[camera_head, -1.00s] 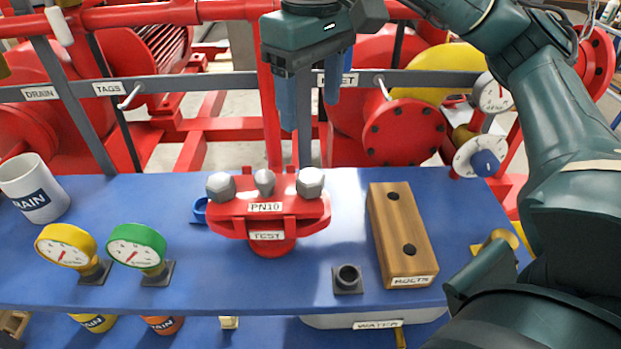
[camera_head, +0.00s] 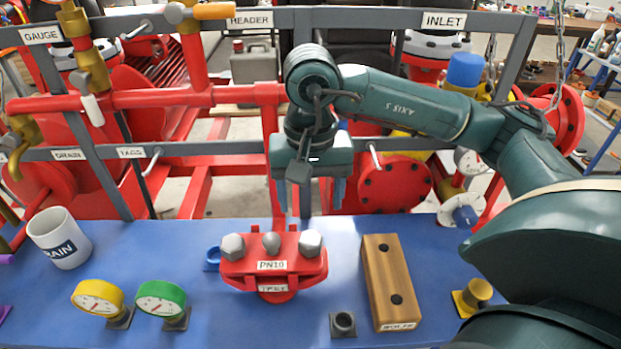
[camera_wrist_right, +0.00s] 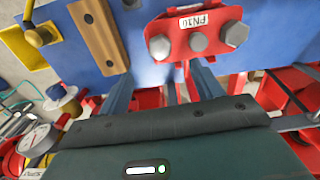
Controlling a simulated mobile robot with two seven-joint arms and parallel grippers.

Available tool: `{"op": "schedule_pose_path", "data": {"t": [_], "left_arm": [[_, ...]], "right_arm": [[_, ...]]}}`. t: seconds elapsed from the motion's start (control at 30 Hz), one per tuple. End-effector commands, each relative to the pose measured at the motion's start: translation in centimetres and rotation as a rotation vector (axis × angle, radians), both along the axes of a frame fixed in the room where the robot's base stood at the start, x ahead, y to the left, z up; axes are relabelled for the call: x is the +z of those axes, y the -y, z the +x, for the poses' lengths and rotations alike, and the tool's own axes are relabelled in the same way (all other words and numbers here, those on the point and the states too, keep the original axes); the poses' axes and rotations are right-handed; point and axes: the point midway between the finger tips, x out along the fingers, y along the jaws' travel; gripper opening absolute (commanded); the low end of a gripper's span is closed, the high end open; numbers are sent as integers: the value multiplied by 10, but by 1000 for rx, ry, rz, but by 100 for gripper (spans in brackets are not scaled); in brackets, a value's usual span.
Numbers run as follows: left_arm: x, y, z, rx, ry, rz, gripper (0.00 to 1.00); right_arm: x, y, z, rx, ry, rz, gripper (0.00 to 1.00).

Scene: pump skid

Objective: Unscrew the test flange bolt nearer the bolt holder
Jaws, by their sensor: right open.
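The red test flange (camera_head: 293,267), labelled PN10, stands on the blue bench. The grey hex bolt nearer the bolt holder (camera_head: 310,243) sits at its right end; another hex bolt (camera_head: 233,246) sits at its left end. The wooden bolt holder (camera_head: 381,270) with two dark holes lies right of the flange. My right gripper (camera_head: 311,195) is open and empty, its blue fingers behind and above the flange, apart from the bolts. In the right wrist view, the near bolt (camera_wrist_right: 160,47) shows beyond the open fingers (camera_wrist_right: 163,80), between flange centre and bolt holder (camera_wrist_right: 98,36). My left gripper is out of view.
A smaller grey knob (camera_head: 271,243) stands between the bolts. A dark socket (camera_head: 343,323), yellow gauge (camera_head: 98,297), green gauge (camera_head: 162,299) and white mug (camera_head: 58,238) are on the bench. Red pipes and a grey rail (camera_head: 220,150) stand behind.

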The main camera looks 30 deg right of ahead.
Motion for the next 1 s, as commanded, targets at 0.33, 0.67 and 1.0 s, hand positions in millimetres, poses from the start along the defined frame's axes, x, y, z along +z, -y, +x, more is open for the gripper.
{"op": "schedule_pose_path", "data": {"t": [0.33, 0.67, 1.0], "left_arm": [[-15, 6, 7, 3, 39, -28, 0], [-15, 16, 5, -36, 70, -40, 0], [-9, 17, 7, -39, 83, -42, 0]], "right_arm": [[-74, 0, -1, 3, -3, -1, 66], [-111, 0, 0, 3, 0, -1, 66], [-113, 0, 0, 3, 0, -1, 66]]}}
